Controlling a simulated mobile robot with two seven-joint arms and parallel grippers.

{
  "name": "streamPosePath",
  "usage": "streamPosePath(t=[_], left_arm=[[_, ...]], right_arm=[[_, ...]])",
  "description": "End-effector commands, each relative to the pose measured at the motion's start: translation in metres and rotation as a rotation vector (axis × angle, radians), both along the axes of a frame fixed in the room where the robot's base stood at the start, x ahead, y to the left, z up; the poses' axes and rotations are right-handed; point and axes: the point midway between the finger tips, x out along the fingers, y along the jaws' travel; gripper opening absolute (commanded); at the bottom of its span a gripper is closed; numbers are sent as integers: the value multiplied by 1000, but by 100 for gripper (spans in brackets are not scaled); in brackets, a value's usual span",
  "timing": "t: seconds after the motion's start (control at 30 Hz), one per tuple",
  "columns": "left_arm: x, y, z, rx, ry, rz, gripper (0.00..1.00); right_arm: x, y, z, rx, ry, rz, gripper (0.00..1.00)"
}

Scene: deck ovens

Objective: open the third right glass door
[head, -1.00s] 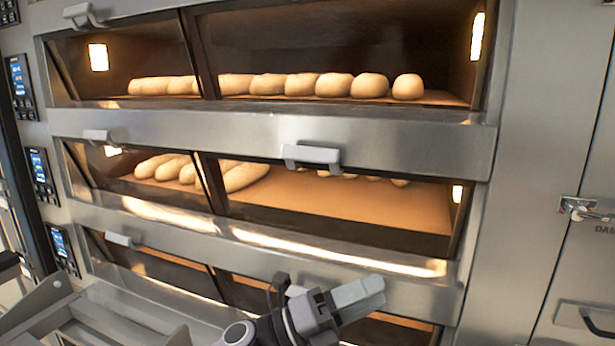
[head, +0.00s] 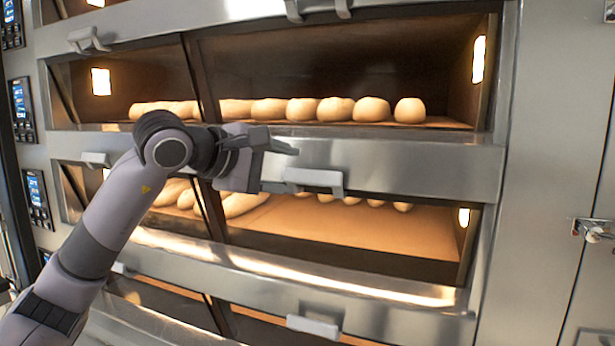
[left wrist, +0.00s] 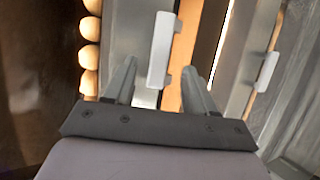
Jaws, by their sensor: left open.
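The grey bar handle (head: 314,180) sits on the steel band along the top of the right glass door (head: 340,222) of the deck with long loaves. That glass door looks closed. My left gripper (head: 288,168) is open, its fingers pointing right, close to the handle's left end. In the left wrist view, the pale handle (left wrist: 161,50) appears between the two open fingers, seemingly just beyond their tips. I cannot tell whether they touch. My left forearm hides part of the left doors. My right gripper is not in view.
The deck above holds a row of round buns (head: 370,109). Another handle (head: 313,327) is on the band below. Control panels (head: 37,197) line the left side. A steel cabinet with a latch (head: 592,229) stands at the right.

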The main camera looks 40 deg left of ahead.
Motion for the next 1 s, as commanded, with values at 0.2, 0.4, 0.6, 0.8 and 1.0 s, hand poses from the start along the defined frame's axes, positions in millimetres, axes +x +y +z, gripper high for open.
streamPosePath(t=[0.2, 0.4, 0.6, 0.8, 1.0], left_arm=[[32, -7, -10, -7, 5, -5, 55], [53, -11, -18, -7, 4, -5, 55], [58, -12, -20, -5, 2, -5, 55], [58, -12, -21, -5, 2, -5, 42], [58, -12, -21, -5, 2, -5, 0]], right_arm=[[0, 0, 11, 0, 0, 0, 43], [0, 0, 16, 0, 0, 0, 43], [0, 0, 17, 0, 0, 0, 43], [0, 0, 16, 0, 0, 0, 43], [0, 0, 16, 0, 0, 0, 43]])
